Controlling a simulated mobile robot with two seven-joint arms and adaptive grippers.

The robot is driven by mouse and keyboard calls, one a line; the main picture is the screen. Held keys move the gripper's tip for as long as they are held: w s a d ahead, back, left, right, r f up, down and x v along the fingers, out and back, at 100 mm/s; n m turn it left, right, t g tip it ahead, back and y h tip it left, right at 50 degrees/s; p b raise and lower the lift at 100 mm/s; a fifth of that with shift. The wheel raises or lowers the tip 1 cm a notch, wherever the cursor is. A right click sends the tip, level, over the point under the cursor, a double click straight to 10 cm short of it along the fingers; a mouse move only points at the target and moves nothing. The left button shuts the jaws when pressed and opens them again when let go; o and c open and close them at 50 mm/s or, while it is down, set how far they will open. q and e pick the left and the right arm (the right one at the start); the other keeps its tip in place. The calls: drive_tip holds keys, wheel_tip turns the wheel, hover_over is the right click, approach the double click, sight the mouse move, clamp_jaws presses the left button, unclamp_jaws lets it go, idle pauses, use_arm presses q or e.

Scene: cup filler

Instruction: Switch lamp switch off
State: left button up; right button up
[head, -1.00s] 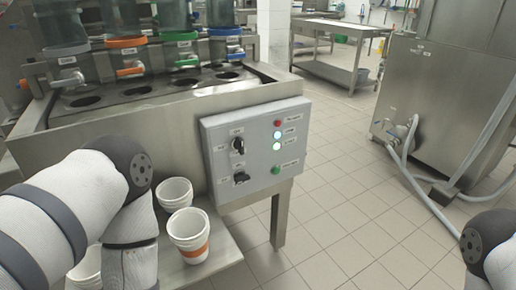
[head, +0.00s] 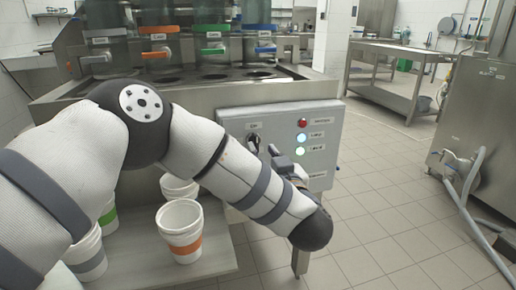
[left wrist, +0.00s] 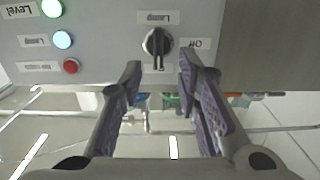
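The lamp switch (left wrist: 157,42) is a black rotary knob on the grey control panel (left wrist: 230,40). Its label and an "Off" label appear upside down in the left wrist view; the handle stands about vertical there, not toward "Off". In the head view the knob (head: 253,141) is at the panel's upper left. My left gripper (left wrist: 160,66) is open, with its fingertips on either side of the knob in the picture; contact cannot be told. In the head view the left gripper (head: 285,162) is in front of the panel, partly hidden by my forearm. My right gripper is not in view.
The panel has a red lamp (head: 303,123) and lit pale lamps (head: 302,137). White cups, one with an orange band (head: 181,232), stand on the lower shelf (head: 130,265). Bottles with coloured taps (head: 212,50) are behind. Tiled floor is free at right.

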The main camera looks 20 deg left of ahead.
sight(257, 143)
use_arm(q)
drive_tip(key=x, duration=0.5)
drive_tip(key=shift+w+a, duration=0.1)
drive_tip(key=shift+w, duration=0.2)
clamp_jaws()
